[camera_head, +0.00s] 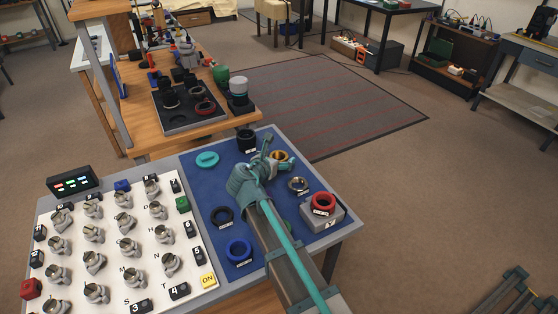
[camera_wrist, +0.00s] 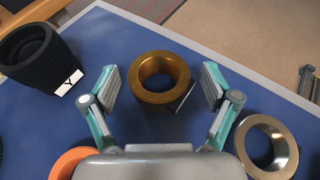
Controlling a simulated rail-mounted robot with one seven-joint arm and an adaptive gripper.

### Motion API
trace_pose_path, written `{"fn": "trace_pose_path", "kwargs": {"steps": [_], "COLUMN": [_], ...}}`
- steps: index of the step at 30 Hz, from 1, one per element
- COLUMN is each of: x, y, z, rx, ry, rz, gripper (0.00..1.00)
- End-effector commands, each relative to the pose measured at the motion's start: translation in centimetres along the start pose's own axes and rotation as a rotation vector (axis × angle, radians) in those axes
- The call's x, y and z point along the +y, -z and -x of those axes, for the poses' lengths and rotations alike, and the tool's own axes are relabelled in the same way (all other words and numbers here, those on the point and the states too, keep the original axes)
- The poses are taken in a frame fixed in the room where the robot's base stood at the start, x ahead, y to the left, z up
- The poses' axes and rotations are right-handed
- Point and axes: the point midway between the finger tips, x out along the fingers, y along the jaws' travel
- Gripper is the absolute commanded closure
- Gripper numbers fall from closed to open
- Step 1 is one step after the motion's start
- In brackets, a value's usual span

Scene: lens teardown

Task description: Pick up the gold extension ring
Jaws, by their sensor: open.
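The gold extension ring (camera_wrist: 140,88) lies flat on the blue mat (camera_wrist: 130,20) in the wrist view, with a small dark tag at its lower right. My gripper (camera_wrist: 162,87) is open, one finger on each side of the ring, with a gap on both sides. I cannot tell its exact height above the mat. In the head view the gold ring (camera_head: 286,157) shows at the far right part of the mat, partly hidden by my gripper (camera_head: 272,153).
A black ring (camera_wrist: 35,65) stands left of the gold ring. A silver ring (camera_wrist: 284,137) is close at lower right, and an orange part (camera_wrist: 68,162) at lower left. A red ring (camera_head: 323,203) sits on a grey block (camera_head: 330,217). A board with several knobs (camera_head: 112,240) is left.

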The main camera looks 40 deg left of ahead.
Motion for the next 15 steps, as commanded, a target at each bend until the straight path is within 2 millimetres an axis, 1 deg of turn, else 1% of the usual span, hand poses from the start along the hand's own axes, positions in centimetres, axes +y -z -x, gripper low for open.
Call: {"fn": "trace_pose_path", "kwargs": {"steps": [1, 3, 7, 9, 15], "x": [0.2, 0.3, 0.2, 0.1, 0.1], "y": [-0.2, -0.3, -0.2, -0.2, -0.2], "z": [-0.9, -2.0, -3.4, -3.7, -3.7], "rx": [0.000, 0.001, 0.001, 0.001, 0.000], "ry": [0.002, 0.003, 0.002, 0.002, 0.001], "rz": [0.000, -0.001, 0.000, 0.000, 0.000], "gripper": [0.13, 0.13, 0.13, 0.13, 0.13]}}
